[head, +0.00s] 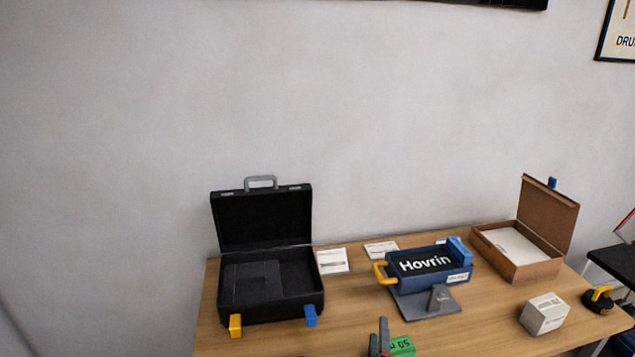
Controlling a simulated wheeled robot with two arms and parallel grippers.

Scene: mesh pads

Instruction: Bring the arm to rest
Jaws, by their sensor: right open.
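My right gripper (379,337) shows at the bottom edge, with grey fingers and a bit of red. It is open, over the front part of the table. Most of my right arm is out of the frame. My left gripper is not in view.
On the wooden table (350,299) stand an open black case (262,222), a blue device (430,268) on a grey stand, an open cardboard box (548,215), a white box (544,313) and a black-and-yellow item (600,299). White cards lie at the back.

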